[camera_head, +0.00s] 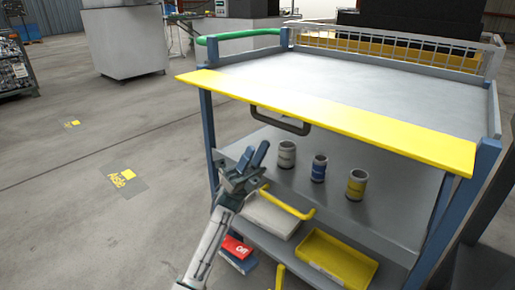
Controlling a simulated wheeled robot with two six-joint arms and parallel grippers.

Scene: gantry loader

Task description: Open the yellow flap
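The yellow flap (330,115) is a long flat strip along the near edge of the cart's grey top. It looks roughly level with that top. A dark handle (280,121) hangs below it, left of its middle. My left gripper (255,153) is below and a little left of the handle, apart from it. Its two fingers point up and stand apart, with nothing seen between them. My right gripper is not in view.
Three cans stand on the middle shelf, grey (286,154), blue (319,168) and yellow-banded (356,184). Below are a yellow tray (337,258), a yellow bar (290,206) and a red box (237,248). Blue posts (208,135) frame the cart. The floor at left is clear.

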